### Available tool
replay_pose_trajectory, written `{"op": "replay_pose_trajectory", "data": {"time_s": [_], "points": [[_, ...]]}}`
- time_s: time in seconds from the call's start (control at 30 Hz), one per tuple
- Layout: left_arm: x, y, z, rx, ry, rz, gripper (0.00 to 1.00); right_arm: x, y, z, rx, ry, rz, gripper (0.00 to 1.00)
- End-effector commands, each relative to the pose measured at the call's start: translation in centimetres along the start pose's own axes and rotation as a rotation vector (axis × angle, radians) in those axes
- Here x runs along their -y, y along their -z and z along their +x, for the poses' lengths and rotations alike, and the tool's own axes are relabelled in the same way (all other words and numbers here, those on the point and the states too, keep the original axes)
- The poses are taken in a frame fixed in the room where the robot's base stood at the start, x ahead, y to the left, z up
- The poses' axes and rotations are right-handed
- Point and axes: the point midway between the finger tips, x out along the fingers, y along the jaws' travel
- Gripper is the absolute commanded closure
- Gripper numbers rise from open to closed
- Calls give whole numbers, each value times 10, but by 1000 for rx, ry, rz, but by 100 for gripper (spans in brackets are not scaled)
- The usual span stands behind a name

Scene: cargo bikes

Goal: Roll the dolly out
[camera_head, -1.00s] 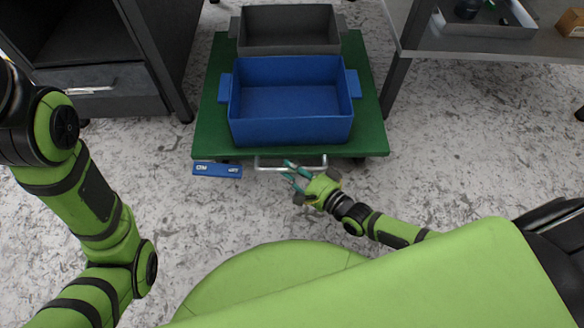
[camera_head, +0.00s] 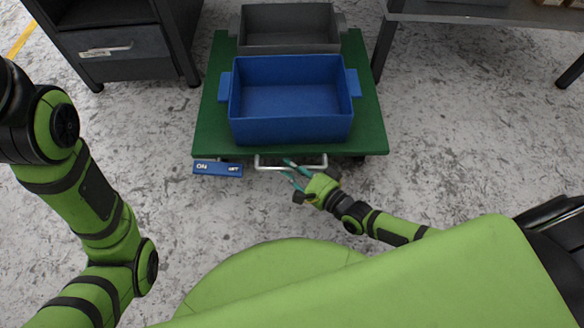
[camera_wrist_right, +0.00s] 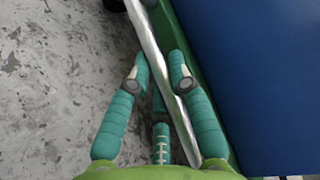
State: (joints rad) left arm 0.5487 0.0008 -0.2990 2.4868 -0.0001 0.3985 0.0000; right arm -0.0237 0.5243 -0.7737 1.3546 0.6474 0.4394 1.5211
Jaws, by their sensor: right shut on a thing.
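The dolly (camera_head: 369,125) is a low green platform on castors, mostly hidden under it. It carries a blue bin (camera_head: 291,127) in front and a grey bin (camera_head: 288,48) behind. A silver bar handle (camera_head: 267,168) sticks out from its near edge. My right gripper (camera_head: 289,169) is shut on this handle; in the right wrist view the bar (camera_wrist_right: 149,42) runs between its teal fingers (camera_wrist_right: 158,77). A blue pedal (camera_head: 218,168) marked "ON" at its left end sits left of the handle. My left arm is at the left, its gripper out of view.
A dark drawer cabinet (camera_head: 120,45) stands to the left and behind. A grey table (camera_head: 480,14) stands to the right, its near leg (camera_head: 384,48) close to the dolly's right side. The speckled floor (camera_head: 470,140) on the right is clear.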

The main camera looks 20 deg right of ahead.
Motion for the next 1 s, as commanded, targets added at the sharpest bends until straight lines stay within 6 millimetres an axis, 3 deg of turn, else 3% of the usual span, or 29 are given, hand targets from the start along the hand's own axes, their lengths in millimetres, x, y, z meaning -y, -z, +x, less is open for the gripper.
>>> {"op": "replay_pose_trajectory", "data": {"time_s": [0.3, 0.33, 0.37, 0.77, 1.0], "points": [[0, -1, -1, 3, 1, -1, 60, 0, 1, 0, -2, 1, 4, 100], [0, -1, -1, 3, 1, -1, 60, 0, 1, 0, -2, 1, 4, 67], [0, -1, -1, 3, 1, -1, 60, 0, 1, 0, -2, 1, 4, 55], [1, -1, -1, 5, 6, -3, 60, 3, 0, 0, -1, 1, 2, 54], [0, -1, -1, 4, 3, -2, 60, 32, -4, -4, 0, 11, 1, 54]]}}
